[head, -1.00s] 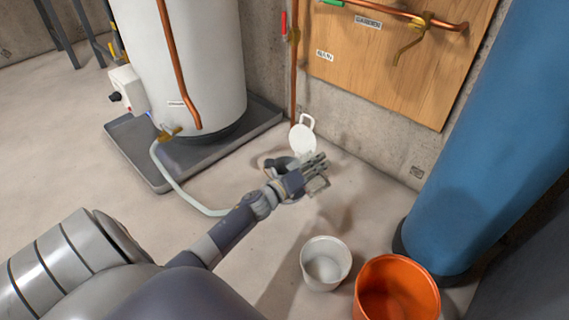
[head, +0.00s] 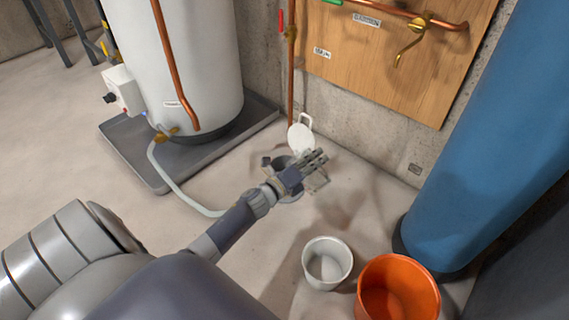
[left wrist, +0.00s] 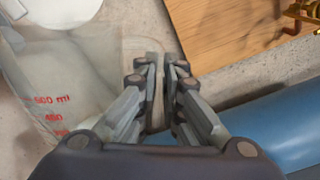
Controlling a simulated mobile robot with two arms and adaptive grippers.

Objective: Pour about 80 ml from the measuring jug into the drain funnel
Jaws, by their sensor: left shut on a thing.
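My left gripper (head: 320,160) is shut on the clear measuring jug (head: 317,183), which is hard to make out in the head view. In the left wrist view the jug (left wrist: 50,70) fills the left side, with red marks including 500 ml. The fingers (left wrist: 163,95) close on its clear handle side. How much liquid it holds, and its exact tilt, I cannot tell. My right gripper is not in view.
A white disc with a loop (head: 301,138) stands by the wall behind the opening. A white bucket (head: 327,263) and an orange bucket (head: 398,290) stand nearer. A blue cylinder (head: 480,160) is at right. The heater tank (head: 205,70) and its hose (head: 172,188) are at left.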

